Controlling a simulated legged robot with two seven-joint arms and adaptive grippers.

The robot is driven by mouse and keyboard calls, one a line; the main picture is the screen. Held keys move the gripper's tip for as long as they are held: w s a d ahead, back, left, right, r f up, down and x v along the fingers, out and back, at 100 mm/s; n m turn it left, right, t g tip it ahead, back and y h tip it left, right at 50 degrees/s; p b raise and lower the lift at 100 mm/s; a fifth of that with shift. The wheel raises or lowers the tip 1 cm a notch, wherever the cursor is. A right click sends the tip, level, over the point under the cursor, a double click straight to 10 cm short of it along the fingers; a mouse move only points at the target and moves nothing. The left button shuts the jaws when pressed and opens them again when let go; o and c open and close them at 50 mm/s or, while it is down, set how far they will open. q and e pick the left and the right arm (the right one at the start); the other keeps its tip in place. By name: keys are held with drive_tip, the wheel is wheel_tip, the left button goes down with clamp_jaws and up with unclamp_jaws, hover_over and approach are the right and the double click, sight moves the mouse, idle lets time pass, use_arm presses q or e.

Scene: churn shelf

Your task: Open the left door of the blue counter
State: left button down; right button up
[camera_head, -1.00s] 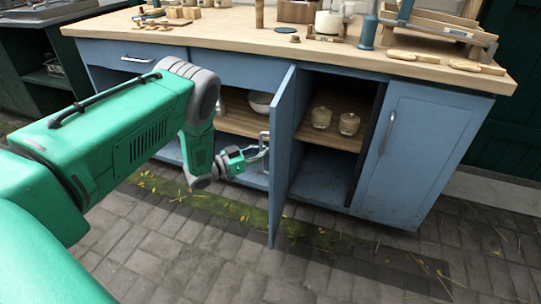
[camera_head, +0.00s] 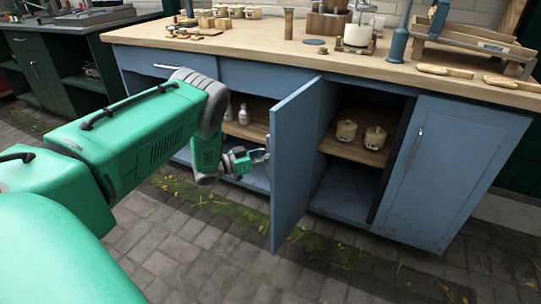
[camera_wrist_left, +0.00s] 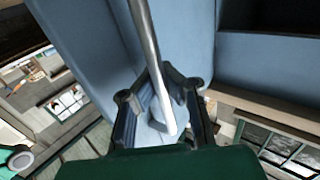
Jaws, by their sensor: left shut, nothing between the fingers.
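The blue counter (camera_head: 230,73) has a wooden top. One blue door (camera_head: 297,160) stands swung out from its front, beside an open compartment with two lidded pots. I take it for the left door. A metal handle (camera_head: 267,148) is on its left-facing side. My left gripper (camera_head: 258,158) is low in front of the counter, at that handle. In the left wrist view, the handle bar (camera_wrist_left: 149,45) runs down across the shut fingers (camera_wrist_left: 163,75) against a blue panel. Nothing is gripped; whether the fingers touch the bar is unclear. My right gripper is not in view.
The right door (camera_head: 445,170) is closed. An open bay with bottles (camera_head: 243,113) lies left of the swung door. Pots (camera_head: 375,138) stand on the inner shelf. Tools and boards lie on the top. The paved floor (camera_head: 190,240) in front is clear.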

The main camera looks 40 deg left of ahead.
use_arm(q)
drive_tip(key=c, duration=1.7)
unclamp_jaws()
drive_tip(key=shift+s+a+f, duration=0.25)
drive_tip(key=shift+s, duration=0.2)
drive_tip(key=shift+o, duration=0.5)
drive_tip(key=shift+r, duration=0.15)
drive_tip(key=shift+w, duration=0.1)
drive_tip(key=v, duration=1.2)
